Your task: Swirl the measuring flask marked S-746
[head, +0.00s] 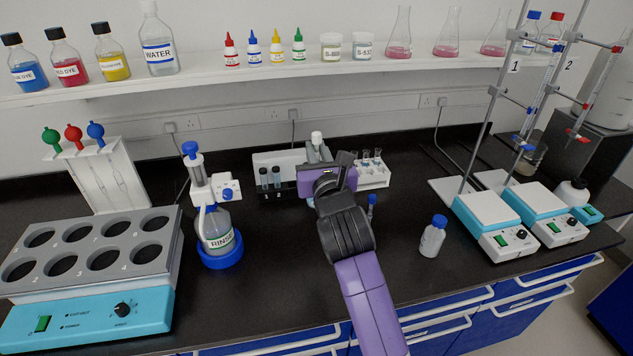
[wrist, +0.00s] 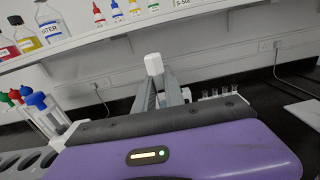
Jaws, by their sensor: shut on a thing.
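My gripper (head: 318,156) is at the back middle of the bench, with its fingers closed around the neck of a vessel with a white stopper (head: 317,138), probably the measuring flask. In the wrist view the white stopper (wrist: 154,64) stands up between the two grey fingers of my gripper (wrist: 160,88). The stopper looks close to upright, with a slight tilt in the wrist view. The flask's body is hidden behind my purple wrist, so I cannot read a mark or tell whether its base touches the bench.
Tube racks stand close on both sides: one with dark vials (head: 270,178) at left, a white one (head: 373,172) at right. A dispenser bottle marked RINSE (head: 217,232) stands left. A small blue-capped bottle (head: 433,238) stands right. A loaded shelf (head: 270,75) runs above.

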